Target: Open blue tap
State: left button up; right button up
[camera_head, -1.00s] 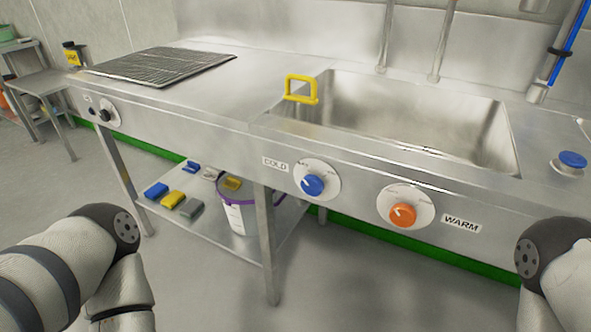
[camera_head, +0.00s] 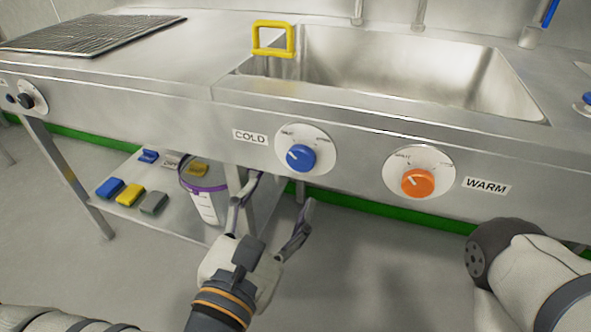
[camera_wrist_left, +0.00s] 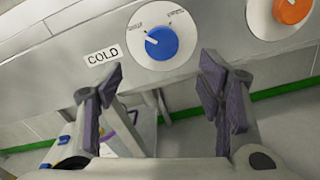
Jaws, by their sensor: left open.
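The blue tap knob (camera_head: 300,157) sits on a round white dial on the front panel of the steel sink unit, right of the COLD label (camera_head: 250,136). Its white pointer mark points to the upper left. My left gripper (camera_head: 279,192) is open and empty, below and in front of the blue knob, with its fingers pointing up towards the panel. In the left wrist view the blue knob (camera_wrist_left: 161,43) lies beyond the gap between the two open fingertips (camera_wrist_left: 157,85), not touched. My right gripper is out of view; only part of the right arm shows.
An orange knob (camera_head: 418,182) with a WARM label (camera_head: 487,186) is right of the blue one. A yellow handle-shaped item (camera_head: 273,38) stands at the sink's (camera_head: 400,70) left rim. A bucket (camera_head: 205,195) and several blocks are on the lower shelf (camera_head: 155,215).

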aim_at(299, 162)
pick_arm(q)
jog(key=x, duration=0.9)
jog(key=shift+w+d, duration=0.15)
jog(key=shift+w, duration=0.1)
jog(key=shift+c, duration=0.5)
jog(key=c, duration=1)
